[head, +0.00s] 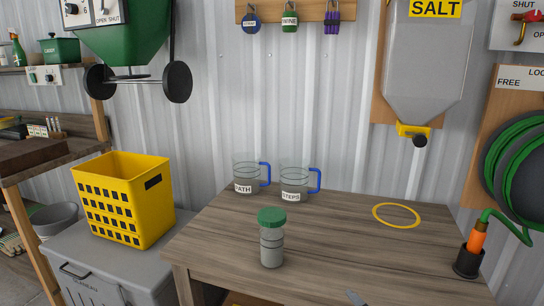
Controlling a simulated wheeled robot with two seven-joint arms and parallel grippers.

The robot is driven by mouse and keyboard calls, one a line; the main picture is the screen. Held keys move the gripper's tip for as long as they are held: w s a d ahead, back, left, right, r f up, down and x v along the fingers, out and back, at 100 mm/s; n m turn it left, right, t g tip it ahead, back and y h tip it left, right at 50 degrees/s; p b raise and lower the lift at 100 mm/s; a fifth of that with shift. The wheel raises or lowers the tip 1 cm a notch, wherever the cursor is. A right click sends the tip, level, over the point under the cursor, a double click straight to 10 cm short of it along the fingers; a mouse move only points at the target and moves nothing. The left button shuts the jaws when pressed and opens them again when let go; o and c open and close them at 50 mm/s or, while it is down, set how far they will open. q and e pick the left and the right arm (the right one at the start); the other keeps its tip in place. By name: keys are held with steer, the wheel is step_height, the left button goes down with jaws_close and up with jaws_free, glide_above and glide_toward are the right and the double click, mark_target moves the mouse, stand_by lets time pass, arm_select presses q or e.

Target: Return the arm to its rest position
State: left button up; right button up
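Neither of my grippers can be made out in the head view. A small grey, flat tip (357,298) enters at the bottom edge over the table front; too little of it shows to tell what it is. A clear jar with a green lid (271,238) stands upright on the wooden table (340,240). Two clear measuring jugs with blue handles stand at the table's back edge: one labelled "STEPS" (294,182) and one whose label ends in "ATH" (245,178).
A yellow ring (397,215) marks the table's right half. An orange nozzle in a black holder (468,263) is at the right edge. A yellow crate (123,200) sits on a grey bin (100,262) at left. A salt hopper (425,65) hangs above.

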arm_select(q)
steer(key=s+a+n+g+y, duration=0.1)
steer(key=s+a+n+y, duration=0.15)
steer(key=s, duration=0.25)
arm_select(e)
steer(key=s+d+f+m+g+h, duration=0.1)
steer(key=s+d+f+m+g, duration=0.3)
steer(key=s, duration=0.8)
steer(key=s+d+f+m+g, duration=0.1)
steer(key=s+d+f+g, duration=0.45)
steer(key=s, duration=0.55)
arm_select(q)
steer(key=w+d+f+t+h, duration=0.3)
steer(key=w+d+f+t, duration=0.1)
steer(key=w+d+t, duration=0.1)
steer(key=shift+w+d+m+t, duration=0.2)
steer(key=shift+w+m+t, duration=0.15)
steer(key=shift+w+t, duration=0.3)
arm_select(e)
steer(key=w+a+f+t+y, duration=0.2)
steer(key=w+a+t, duration=0.4)
steer(key=t, duration=0.1)
steer(key=shift+w+f+y, duration=0.2)
steer(key=shift+f+y, duration=0.15)
steer(key=shift+y, duration=0.05)
arm_select(q)
steer(key=shift+s+f+h, duration=0.1)
steer(key=shift+h, duration=0.15)
